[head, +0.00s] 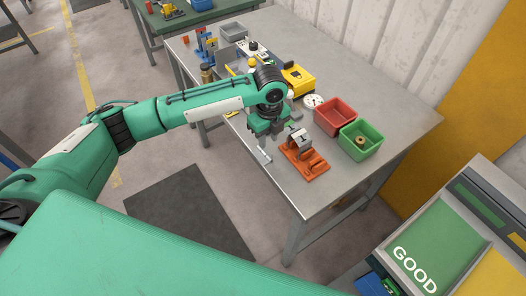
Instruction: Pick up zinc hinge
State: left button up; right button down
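My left gripper (266,151) points down near the front edge of the grey table, just left of the orange fixture. A small pale, shiny piece (264,156) shows at its fingertips. I cannot tell whether it is the zinc hinge or part of the fingers, nor whether the fingers are open or shut. A grey metal piece (299,138) shows at the back of the orange fixture (313,168); its details are too small to tell. My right gripper is not in view.
On the grey table (355,185) stand a red bin (334,112) and a green bin (362,139) with a brass ring in it. A yellow box (299,78) and a white dial (313,101) are behind the gripper. A green GOOD tray (432,250) is at lower right.

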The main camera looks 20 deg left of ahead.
aim_at(266, 149)
pick_arm(q)
jog(key=shift+f, duration=0.65)
jog(key=f, duration=0.1)
jog(key=f+p, duration=0.1)
jog(key=f, duration=0.2)
jog(key=shift+w+a+f+p, duration=0.15)
jog(key=shift+w+a+p, duration=0.15)
jog(key=shift+p, duration=0.1)
jog(key=shift+f, duration=0.45)
grip_shut()
